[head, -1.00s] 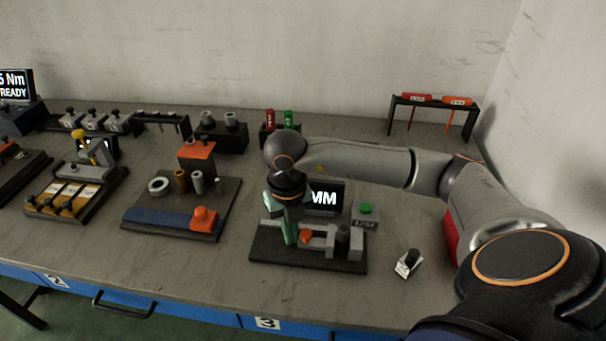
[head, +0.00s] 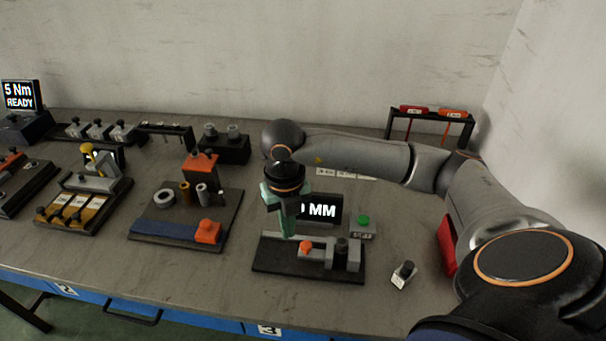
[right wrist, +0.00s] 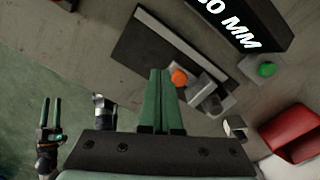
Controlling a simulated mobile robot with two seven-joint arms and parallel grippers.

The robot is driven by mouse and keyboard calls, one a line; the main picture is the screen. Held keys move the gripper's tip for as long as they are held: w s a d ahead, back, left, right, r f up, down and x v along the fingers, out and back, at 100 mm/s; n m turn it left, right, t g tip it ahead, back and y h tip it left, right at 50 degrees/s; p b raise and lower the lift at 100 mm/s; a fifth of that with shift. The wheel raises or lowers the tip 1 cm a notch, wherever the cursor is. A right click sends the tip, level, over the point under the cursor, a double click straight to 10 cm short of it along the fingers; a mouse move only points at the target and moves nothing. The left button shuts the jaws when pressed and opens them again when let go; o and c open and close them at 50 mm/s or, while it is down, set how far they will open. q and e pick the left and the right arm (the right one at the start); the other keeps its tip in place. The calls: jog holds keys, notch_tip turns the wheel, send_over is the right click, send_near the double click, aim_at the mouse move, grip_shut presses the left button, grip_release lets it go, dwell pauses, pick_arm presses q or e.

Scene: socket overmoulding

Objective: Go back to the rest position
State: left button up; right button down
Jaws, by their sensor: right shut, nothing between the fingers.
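My right gripper (head: 287,232) hangs fingers-down over the left part of the black measuring fixture (head: 275,262). Its green fingers are pressed together and empty; in the right wrist view (right wrist: 160,75) nothing lies between them. The fixture carries an orange part (head: 305,247) and grey blocks (head: 346,256); the fingers look apart from them. In the right wrist view, my left gripper (right wrist: 50,106) shows at the lower left, its two green fingers apart and empty, away from the fixture. It does not show in the head view.
An "MM" display (head: 322,210) stands behind the fixture, with a green button box (head: 363,225) beside it. A small block with a black knob (head: 404,273) lies right of it. A board with cylinders (head: 182,218) stands left. A rack (head: 430,113) stands at the back right.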

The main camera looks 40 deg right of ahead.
notch_tip(320, 180, up, 2)
jog(key=shift+r+p, duration=0.1)
jog(key=shift+p, duration=0.4)
